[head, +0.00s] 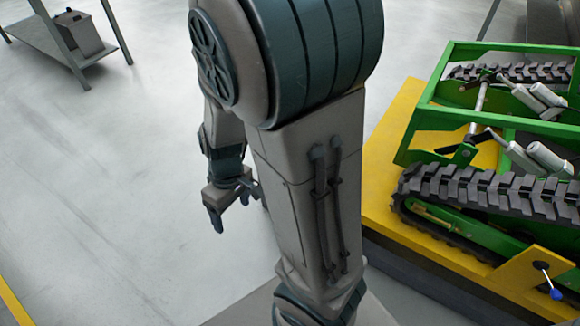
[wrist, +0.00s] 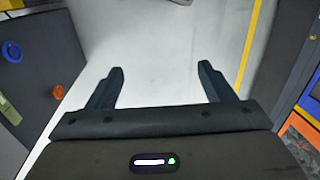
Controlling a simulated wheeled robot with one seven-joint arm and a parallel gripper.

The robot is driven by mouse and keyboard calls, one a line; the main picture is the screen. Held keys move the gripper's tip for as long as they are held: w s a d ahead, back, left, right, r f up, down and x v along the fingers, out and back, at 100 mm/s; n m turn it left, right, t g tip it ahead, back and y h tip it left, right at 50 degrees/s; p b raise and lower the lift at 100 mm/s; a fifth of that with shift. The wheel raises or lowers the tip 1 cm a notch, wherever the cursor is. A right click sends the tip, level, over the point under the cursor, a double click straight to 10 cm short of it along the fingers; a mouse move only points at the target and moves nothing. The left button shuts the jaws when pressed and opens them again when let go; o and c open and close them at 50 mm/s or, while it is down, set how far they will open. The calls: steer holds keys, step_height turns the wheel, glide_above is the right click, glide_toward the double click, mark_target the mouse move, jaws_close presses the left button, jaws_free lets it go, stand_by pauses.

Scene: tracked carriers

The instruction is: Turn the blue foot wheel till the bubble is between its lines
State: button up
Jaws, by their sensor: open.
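My gripper (head: 231,207) hangs over the bare floor behind my arm in the head view. In the wrist view my gripper (wrist: 161,70) has its two fingers wide apart with only floor between them. A blue round part (wrist: 9,112) shows at the left edge of the wrist view, on a dark grey body (wrist: 40,70). It may be the blue foot wheel, but I cannot tell for sure. It is well to the left of my fingers and apart from them. I make out no bubble or lines in either view.
A green tracked carrier (head: 425,118) stands on a yellow platform (head: 385,165), with a blue-knobbed lever (head: 556,294) in front. A grey table (head: 40,38) is at back left. The floor between is clear.

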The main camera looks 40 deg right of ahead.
steer(key=s+d+f+n+g+h+b, duration=0.1)
steer(key=d+f+n+h+b, duration=0.25)
steer(key=f, duration=0.65)
steer(key=d+f+n+h+b, duration=0.15)
steer(key=d+f+b, duration=0.35)
steer(key=f, duration=0.5)
steer(key=s+d+f+n+g+h+b, duration=0.1)
steer(key=d+f+n+h+b, duration=0.3)
steer(key=f, duration=0.6)
steer(key=w+d+f+n+t+h+b, duration=0.1)
steer(key=w+d+n+t+h+b, duration=0.45)
steer(key=w+d+b, duration=0.35)
step_height(320, 180, up, 4)
steer(key=w+a+n+t+h+b, duration=0.2)
steer(key=w+n+t+h+b, duration=0.15)
steer(key=n, duration=0.25)
steer(key=b+x, duration=0.3)
steer(key=x, duration=1)
steer(key=shift+t, duration=0.3)
steer(key=shift+s+d+m, duration=0.1)
steer(key=shift+m, duration=0.15)
